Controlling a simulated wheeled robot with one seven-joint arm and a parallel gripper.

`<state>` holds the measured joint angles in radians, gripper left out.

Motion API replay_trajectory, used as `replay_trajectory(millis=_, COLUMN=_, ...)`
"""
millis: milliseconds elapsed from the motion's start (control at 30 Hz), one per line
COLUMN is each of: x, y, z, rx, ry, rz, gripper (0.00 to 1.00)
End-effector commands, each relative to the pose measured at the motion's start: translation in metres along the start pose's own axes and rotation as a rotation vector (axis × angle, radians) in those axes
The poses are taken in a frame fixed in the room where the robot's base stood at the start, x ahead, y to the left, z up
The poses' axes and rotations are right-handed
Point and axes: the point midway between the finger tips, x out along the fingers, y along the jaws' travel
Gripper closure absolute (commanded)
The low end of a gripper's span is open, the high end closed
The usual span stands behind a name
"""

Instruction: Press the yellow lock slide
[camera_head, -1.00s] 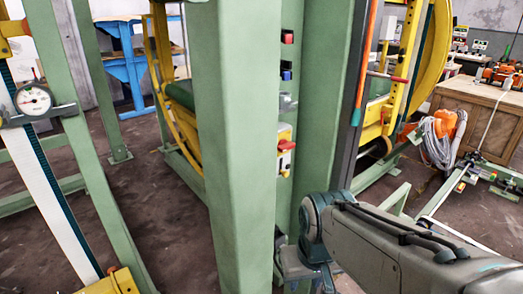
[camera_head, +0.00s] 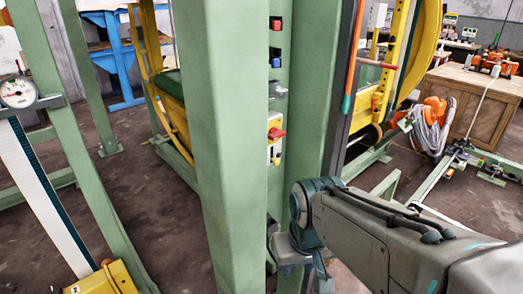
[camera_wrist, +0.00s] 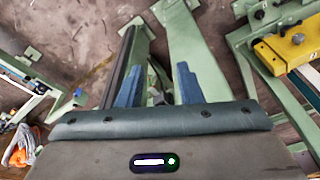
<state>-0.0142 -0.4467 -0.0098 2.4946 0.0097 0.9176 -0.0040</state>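A yellow block (camera_head: 105,281) with a small red knob sits on the green frame at the lower left of the head view. A yellow block (camera_wrist: 290,45) with a dark knob shows at the upper right of the wrist view, on a green frame. I cannot tell for sure which yellow part is the lock slide. My gripper (camera_wrist: 158,85) has its two blue fingers apart, with nothing between them, and points down past a green post. The yellow block in the wrist view is well to the right of the fingers. In the head view my wrist partly hides the gripper.
A thick green post (camera_head: 222,150) stands just left of my arm. Its side carries red and blue switches and a red-handled yellow box (camera_head: 274,138). A dial gauge (camera_head: 18,92) is at far left. A wooden crate (camera_head: 470,100) and orange-grey cable coil (camera_head: 433,125) stand right.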

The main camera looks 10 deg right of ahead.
Motion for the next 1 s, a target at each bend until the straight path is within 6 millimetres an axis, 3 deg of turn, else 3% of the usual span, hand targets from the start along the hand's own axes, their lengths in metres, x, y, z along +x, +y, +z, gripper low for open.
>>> replay_trajectory(millis=233, x=0.000, y=0.000, z=0.000, rx=0.000, ry=0.000, rz=0.000, gripper=0.70)
replay_trajectory(millis=333, x=0.000, y=-0.001, z=0.000, rx=0.009, ry=-0.002, rz=-0.005, gripper=0.98)
replay_trajectory(millis=367, x=-0.001, y=-0.001, z=-0.001, rx=0.018, ry=-0.005, rz=-0.010, gripper=1.00)
replay_trajectory(millis=667, x=-0.005, y=-0.021, z=-0.015, rx=0.330, ry=-0.077, rz=-0.188, gripper=1.00)
replay_trajectory(millis=1000, x=-0.017, y=-0.038, z=-0.059, rx=0.882, ry=-0.166, rz=-0.466, gripper=1.00)
